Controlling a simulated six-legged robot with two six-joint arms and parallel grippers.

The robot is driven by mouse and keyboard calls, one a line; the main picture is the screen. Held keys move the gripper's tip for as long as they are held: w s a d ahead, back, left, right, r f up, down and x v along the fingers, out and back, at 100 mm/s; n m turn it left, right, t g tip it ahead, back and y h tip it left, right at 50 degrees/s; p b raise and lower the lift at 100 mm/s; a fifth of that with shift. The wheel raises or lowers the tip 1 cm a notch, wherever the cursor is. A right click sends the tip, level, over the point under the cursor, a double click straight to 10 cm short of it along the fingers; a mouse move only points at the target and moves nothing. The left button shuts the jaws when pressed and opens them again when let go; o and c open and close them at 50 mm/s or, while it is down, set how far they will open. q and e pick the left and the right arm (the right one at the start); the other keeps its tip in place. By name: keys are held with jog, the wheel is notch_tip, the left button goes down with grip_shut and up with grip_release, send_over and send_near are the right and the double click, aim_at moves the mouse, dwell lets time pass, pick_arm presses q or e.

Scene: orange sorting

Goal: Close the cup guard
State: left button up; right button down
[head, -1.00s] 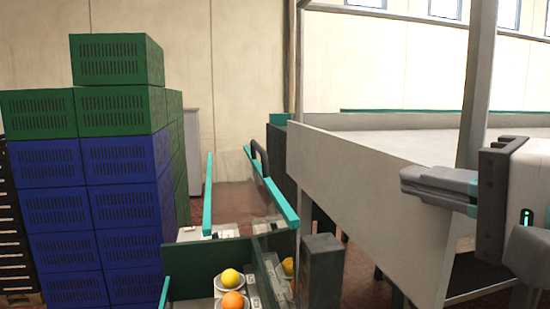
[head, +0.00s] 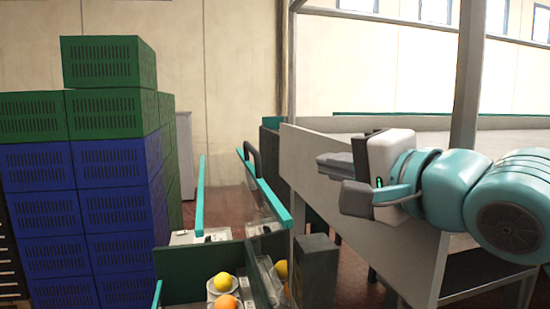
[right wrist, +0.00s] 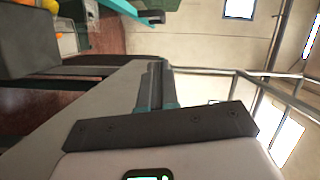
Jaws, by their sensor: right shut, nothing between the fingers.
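The cup guard is a clear panel with a teal top rail (head: 272,201) and a dark arched handle (head: 252,158). It stands tilted beside the cup conveyor, with a second teal-edged clear panel (head: 200,195) to its left. In the right wrist view the teal rail (right wrist: 122,7) and handle (right wrist: 152,17) show at the top. My right gripper (head: 322,166) is shut and empty, pointing left, to the right of the handle and apart from it. Its closed fingers also show in the wrist view (right wrist: 157,68). My left gripper is out of view.
A grey-sided table (head: 340,190) with a post (head: 468,80) stands at right, behind my right arm. Green and blue crates (head: 110,160) are stacked at left. A dark grey block (head: 316,270) stands near the guard.

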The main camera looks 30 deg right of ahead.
jog(key=w+a+f+p, duration=0.1)
jog(key=w+a+p, duration=0.1)
jog(key=w, duration=0.8)
jog(key=shift+w+a, duration=0.15)
jog(key=shift+a, duration=0.45)
jog(key=shift+w+a+f, duration=0.1)
jog(key=shift+w+a, duration=0.05)
jog(key=shift+w, duration=0.05)
jog(key=shift+s+a, duration=0.1)
